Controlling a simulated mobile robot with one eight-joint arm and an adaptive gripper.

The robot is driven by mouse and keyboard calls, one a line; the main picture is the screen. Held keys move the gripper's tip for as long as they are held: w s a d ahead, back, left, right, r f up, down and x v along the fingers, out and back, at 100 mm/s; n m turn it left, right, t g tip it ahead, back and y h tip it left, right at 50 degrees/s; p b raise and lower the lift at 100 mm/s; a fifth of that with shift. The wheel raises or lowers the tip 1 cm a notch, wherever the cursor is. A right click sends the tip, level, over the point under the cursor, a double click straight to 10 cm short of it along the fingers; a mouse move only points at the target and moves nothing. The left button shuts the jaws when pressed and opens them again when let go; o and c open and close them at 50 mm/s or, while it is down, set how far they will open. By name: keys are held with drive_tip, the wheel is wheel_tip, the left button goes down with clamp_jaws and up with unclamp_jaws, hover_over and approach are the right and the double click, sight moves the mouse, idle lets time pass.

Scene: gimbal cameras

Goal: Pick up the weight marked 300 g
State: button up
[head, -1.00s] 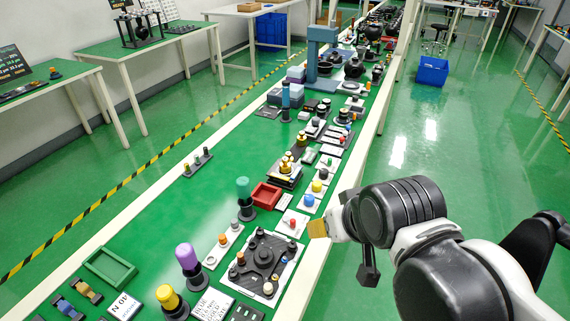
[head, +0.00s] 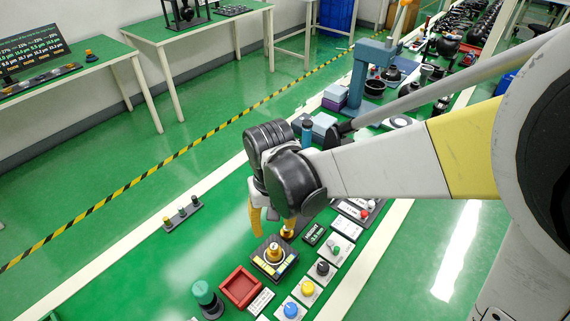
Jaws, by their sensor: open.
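A brass weight (head: 274,253) stands upright on a dark tray with yellow labels (head: 262,268). Its marking is too small to read, so I cannot tell which weight is the 300 g one. My gripper (head: 271,228) is over the far side of this tray with its yellow-orange fingers pointing down and apart. The left finger hangs just behind and left of the weight. The right finger is near another brass-coloured piece, partly hidden. My gripper and wrist hide whatever lies behind them on the bench.
Cards with coloured knobs, such as the yellow knob (head: 307,288), line the right. A blue press (head: 370,72) stands farther back. The bench's left side is mostly clear.

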drive_tip(key=b, duration=0.2)
hover_over(274, 246)
wheel_tip(274, 246, down, 5)
drive_tip(key=shift+s+a+r, duration=0.15)
drive_tip(key=shift+r, duration=0.05)
wheel_tip(274, 246, down, 6)
drive_tip(key=b, duration=0.3)
